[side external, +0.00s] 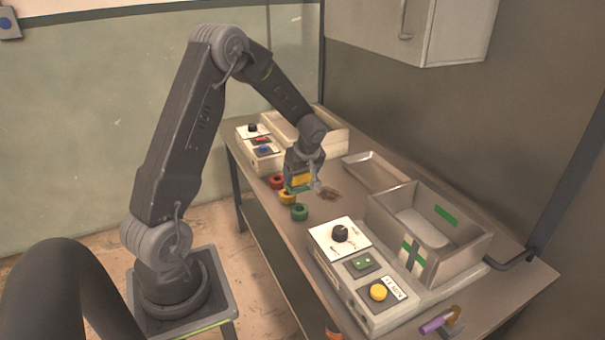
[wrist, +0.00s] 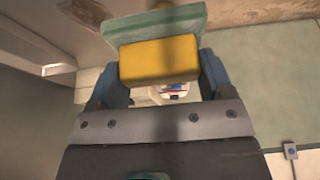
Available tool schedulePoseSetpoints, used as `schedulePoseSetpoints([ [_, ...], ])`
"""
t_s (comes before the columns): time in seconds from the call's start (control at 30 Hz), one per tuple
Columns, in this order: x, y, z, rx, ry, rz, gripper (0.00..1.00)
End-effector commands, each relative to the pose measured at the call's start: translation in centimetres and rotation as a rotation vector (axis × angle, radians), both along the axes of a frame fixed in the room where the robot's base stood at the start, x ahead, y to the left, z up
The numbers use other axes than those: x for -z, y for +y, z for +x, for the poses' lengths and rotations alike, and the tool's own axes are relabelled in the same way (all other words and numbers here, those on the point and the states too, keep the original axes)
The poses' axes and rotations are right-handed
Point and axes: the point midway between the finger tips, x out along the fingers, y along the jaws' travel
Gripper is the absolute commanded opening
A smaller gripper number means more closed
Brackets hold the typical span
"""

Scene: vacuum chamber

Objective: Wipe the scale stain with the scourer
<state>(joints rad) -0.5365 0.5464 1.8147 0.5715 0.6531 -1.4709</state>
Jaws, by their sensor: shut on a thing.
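The scourer is a yellow block with a green pad. My gripper (side external: 303,183) is shut on the scourer (side external: 301,179) and holds it over the bench, left of the stain; I cannot tell whether the pad touches the bench. In the wrist view the yellow block (wrist: 160,60) sits between the blue fingers of my gripper (wrist: 158,80), with the pale green pad beyond it. The scale stain (side external: 331,194) is a brown patch on the bench, just right of my gripper. A brownish patch also shows at the top of the wrist view (wrist: 232,10).
Red (side external: 277,181), yellow (side external: 287,197) and green (side external: 299,212) rings lie close to the scourer, along the bench's near edge. A control box (side external: 345,262), an open bin (side external: 470,252), a shallow tray (side external: 375,172) and a purple-handled tool (side external: 435,325) stand to the right. A cabinet (side external: 440,35) hangs above.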

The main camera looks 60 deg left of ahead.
Motion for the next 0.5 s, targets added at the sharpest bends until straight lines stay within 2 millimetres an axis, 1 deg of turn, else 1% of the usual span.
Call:
schedulePoseSetpoints([
  [0.03,0.0,0.0,0.0,0.0,0.0,0.0,0.65],
  [0.13,0.0,0.0,0.0,0.0,0.0,0.0,0.56],
  [0.27,0.1,0.2,0.3,0.011,-0.001,0.0,0.55],
  [0.37,0.4,0.8,1.4,0.061,0.001,0.0,0.55],
  [0.5,1.1,2.7,4.2,0.207,0.0,0.0,0.55],
])
